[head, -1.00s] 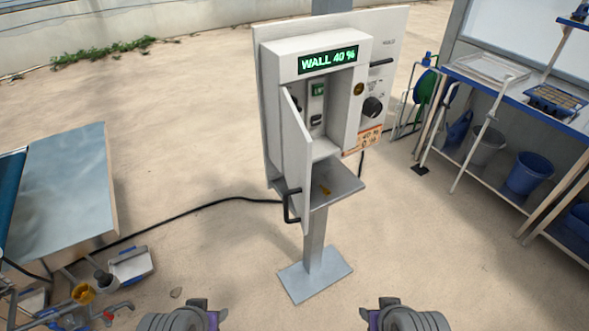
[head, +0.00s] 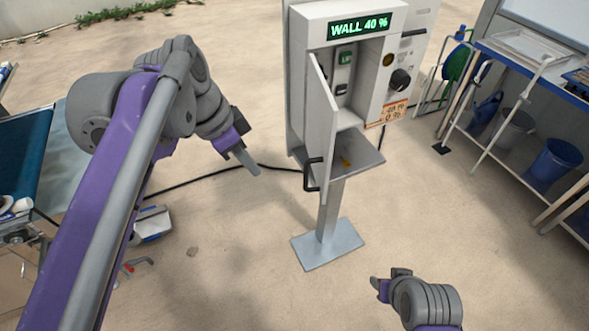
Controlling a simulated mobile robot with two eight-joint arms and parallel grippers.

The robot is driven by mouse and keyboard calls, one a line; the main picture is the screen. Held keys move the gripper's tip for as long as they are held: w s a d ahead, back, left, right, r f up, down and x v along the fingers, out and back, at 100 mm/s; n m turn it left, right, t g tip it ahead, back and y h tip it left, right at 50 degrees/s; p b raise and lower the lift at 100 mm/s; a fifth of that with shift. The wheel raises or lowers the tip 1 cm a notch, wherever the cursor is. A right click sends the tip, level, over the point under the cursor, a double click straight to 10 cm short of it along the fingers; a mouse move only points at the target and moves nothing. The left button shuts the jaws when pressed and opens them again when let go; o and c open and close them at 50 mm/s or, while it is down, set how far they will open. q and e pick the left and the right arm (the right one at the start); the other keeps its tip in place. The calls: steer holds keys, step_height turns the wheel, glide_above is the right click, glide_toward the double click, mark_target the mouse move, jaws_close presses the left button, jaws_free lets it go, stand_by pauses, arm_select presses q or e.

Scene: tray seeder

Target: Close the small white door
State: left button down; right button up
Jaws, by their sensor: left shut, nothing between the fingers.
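The small white door (head: 321,121) hangs open on the left side of the white control box (head: 304,60). Its dark handle (head: 309,175) is at the lower front edge. The box stands on a grey post, and its display reads "WALL 40 %". Inside are switches, and a small yellow mark shows on the shelf below. My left gripper (head: 250,163) is shut and empty, to the left of the door and apart from it. My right gripper (head: 383,284) is low at the front right, away from the box; its fingers do not show clearly enough to judge.
A black cable (head: 215,176) runs along the ground behind my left gripper. A workbench (head: 507,62) with trays and blue bins stands at the right. A table (head: 22,150) is at the left. The ground before the post is clear.

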arm_select(q)
step_height(320, 180, up, 2)
steer(key=m, duration=0.2)
glide_above(304, 186)
steer(key=a, duration=0.2)
steer(key=shift+f, duration=4.35)
steer(key=shift+s+a, duration=0.1)
steer(key=shift+s, duration=0.3)
steer(key=shift+h, duration=0.3)
steer(key=shift+n, duration=0.3)
